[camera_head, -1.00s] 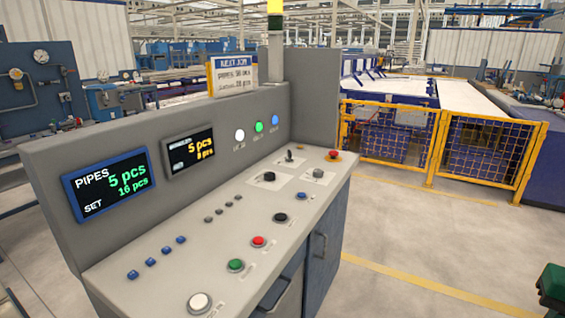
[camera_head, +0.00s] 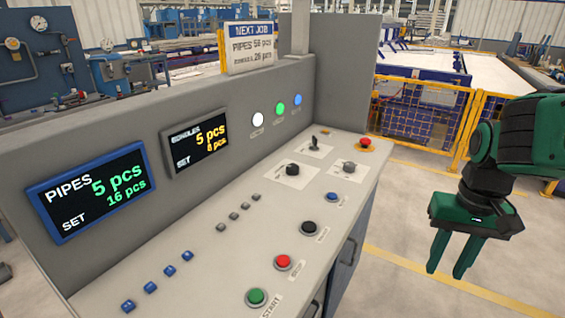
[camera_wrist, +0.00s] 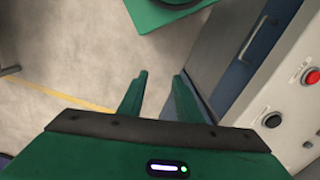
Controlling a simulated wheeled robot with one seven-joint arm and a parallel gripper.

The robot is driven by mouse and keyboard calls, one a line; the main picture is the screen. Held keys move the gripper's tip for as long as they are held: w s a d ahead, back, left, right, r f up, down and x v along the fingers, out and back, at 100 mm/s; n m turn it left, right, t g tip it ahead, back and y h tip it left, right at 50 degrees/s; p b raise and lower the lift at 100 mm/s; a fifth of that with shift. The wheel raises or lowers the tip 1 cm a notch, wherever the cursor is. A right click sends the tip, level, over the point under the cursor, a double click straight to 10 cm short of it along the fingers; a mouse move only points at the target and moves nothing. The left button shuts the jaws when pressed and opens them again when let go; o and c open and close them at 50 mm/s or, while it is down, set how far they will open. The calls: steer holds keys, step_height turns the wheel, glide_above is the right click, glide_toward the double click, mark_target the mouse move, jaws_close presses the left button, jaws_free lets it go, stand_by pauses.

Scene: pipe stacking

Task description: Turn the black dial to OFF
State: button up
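The black dial (camera_head: 292,169) sits on a white plate on the sloped grey console top, behind the row of push buttons. Its label and pointer setting are too small to read. My gripper (camera_head: 452,270) hangs at the right, beyond the console's front edge, well apart from the dial. Its two green fingers point down with a gap between them and nothing in it. In the wrist view my gripper (camera_wrist: 158,82) is over the floor beside the cabinet front, with its fingers apart. The dial does not show in the wrist view.
A black lever switch (camera_head: 314,142), a grey knob (camera_head: 348,167) and a red button (camera_head: 365,142) are near the dial. Black (camera_head: 309,227), red (camera_head: 283,261) and green (camera_head: 256,297) buttons line the front. The console's upright panel (camera_head: 215,110) stands behind. A yellow fence (camera_head: 480,125) is at back right.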

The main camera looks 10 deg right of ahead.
steer(key=shift+o, duration=1.2)
steer(key=shift+d, duration=0.1)
steer(key=o, duration=0.3)
steer(key=shift+s+d+r, duration=0.1)
steer(key=shift+d+r, duration=0.1)
steer(key=shift+r, duration=0.6)
steer(key=shift+o, duration=0.2)
steer(key=w+r, duration=0.4)
steer(key=w, duration=0.5)
step_height(320, 180, up, 2)
steer(key=n, duration=0.2)
glide_above(293, 166)
step_height(293, 166, down, 10)
steer(key=shift+a+f, duration=0.1)
